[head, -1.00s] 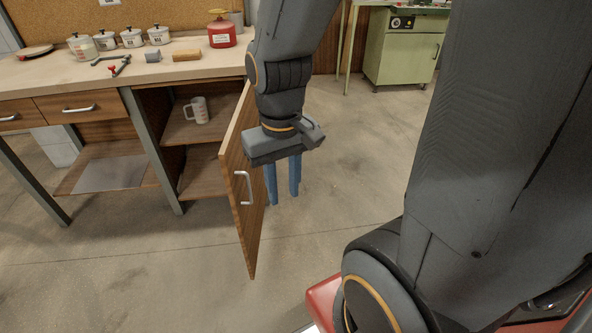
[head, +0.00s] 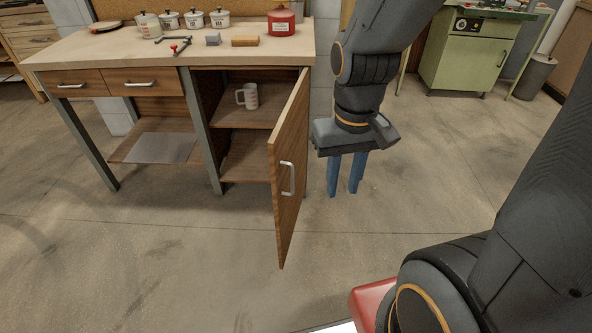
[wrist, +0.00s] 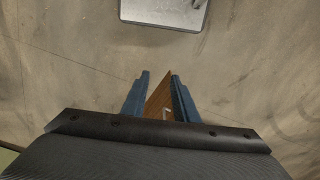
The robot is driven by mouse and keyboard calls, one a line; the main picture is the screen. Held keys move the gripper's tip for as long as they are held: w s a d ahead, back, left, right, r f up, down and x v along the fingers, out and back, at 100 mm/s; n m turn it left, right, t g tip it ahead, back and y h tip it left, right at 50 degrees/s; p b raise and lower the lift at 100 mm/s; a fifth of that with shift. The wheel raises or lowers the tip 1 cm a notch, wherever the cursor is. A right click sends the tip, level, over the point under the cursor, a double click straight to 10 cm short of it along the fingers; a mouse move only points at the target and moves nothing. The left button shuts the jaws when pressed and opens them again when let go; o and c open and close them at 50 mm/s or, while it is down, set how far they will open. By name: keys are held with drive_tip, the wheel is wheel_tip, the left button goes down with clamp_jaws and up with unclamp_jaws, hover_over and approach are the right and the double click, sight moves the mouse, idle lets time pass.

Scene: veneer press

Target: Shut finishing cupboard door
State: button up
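The finishing cupboard door (head: 289,185), a wooden panel with a silver handle (head: 287,178), stands swung open from the right side of the cupboard under the bench. The open cupboard (head: 243,150) shows its shelves. My gripper (head: 345,190) hangs pointing down just right of the door, with a narrow strip of floor showing between them in the head view. Its two blue fingers are apart. In the wrist view my gripper (wrist: 159,88) shows the door (wrist: 158,97) in the gap between the fingers, seemingly farther away; I cannot tell any contact.
A white mug (head: 248,97) stands on the cupboard's upper shelf. The bench top (head: 110,50) holds pots, a clamp, blocks and a red canister (head: 282,22). A green machine cabinet (head: 465,60) stands at the back right. The floor before the door is clear.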

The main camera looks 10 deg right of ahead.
drive_tip(key=shift+w, duration=0.1)
drive_tip(key=c, duration=0.4)
drive_tip(key=shift+w+a+f+m, duration=0.2)
drive_tip(key=shift+w+m, duration=0.1)
drive_tip(key=shift+m, duration=0.3)
clamp_jaws()
drive_tip(key=w+f+m+t+y+p, duration=0.1)
drive_tip(key=w+f+m+y, duration=0.1)
drive_tip(key=w+f+m, duration=0.55)
drive_tip(key=w+f+m+t+y+p, duration=0.1)
drive_tip(key=w+f+m+y, duration=0.1)
drive_tip(key=w+m, duration=0.95)
drive_tip(key=w+a+f+m, duration=0.1)
drive_tip(key=a+f+m, duration=0.2)
drive_tip(key=a+f, duration=0.4)
drive_tip(key=shift+s+x, duration=0.2)
drive_tip(key=shift+x, duration=1.1)
drive_tip(key=shift+w+d, duration=0.1)
